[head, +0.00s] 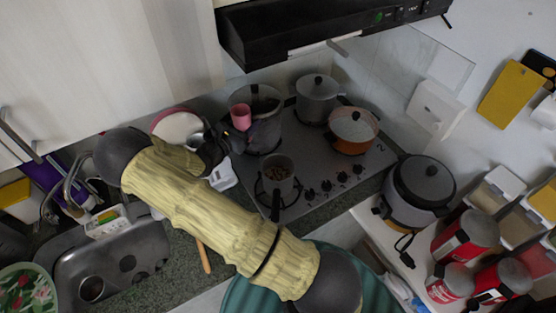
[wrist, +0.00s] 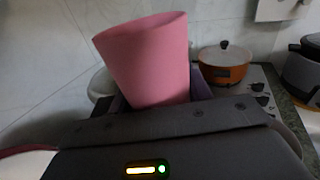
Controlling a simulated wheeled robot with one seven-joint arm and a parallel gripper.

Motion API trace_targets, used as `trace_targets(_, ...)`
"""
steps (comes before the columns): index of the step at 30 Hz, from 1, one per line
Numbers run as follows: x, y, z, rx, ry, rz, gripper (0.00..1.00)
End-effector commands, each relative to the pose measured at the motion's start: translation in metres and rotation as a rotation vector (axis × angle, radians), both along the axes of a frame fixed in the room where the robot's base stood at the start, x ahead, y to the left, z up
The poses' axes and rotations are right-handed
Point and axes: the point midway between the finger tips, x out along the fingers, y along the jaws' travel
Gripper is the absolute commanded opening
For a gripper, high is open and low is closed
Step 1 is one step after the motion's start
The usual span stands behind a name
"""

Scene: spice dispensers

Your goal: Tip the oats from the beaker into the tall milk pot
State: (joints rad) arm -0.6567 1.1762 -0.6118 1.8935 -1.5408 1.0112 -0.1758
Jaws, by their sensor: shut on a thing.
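The pink beaker (head: 241,116) is in my gripper (head: 243,136), which is shut on it. In the wrist view the beaker (wrist: 150,60) stands nearly upright, leaning a little, with its mouth up; its inside and any oats are hidden. A tall grey open pot (head: 266,103), which looks like the milk pot, stands on the hob at the back left. In the head view the beaker overlaps this pot's left side; I cannot tell how high above the rim it is. My gripper and arm hide part of the pot.
The hob (head: 315,160) also bears a lidded grey pot (head: 317,88), an orange lidded pot (head: 352,138) and a small saucepan (head: 277,170) with brown contents. A black hood (head: 320,38) hangs above. A cooker (head: 422,183) stands at right, a sink (head: 115,262) at left.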

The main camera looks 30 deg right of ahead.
Motion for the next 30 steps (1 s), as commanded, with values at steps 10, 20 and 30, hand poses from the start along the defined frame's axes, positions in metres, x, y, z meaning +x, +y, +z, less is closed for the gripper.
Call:
trace_targets(10,0.000,0.000,0.001,-0.001,0.002,0.000,0.25)
trace_targets(20,0.000,0.000,0.029,-0.001,0.002,0.000,0.25)
trace_targets(30,0.000,0.000,0.052,-0.001,0.002,0.000,0.25)
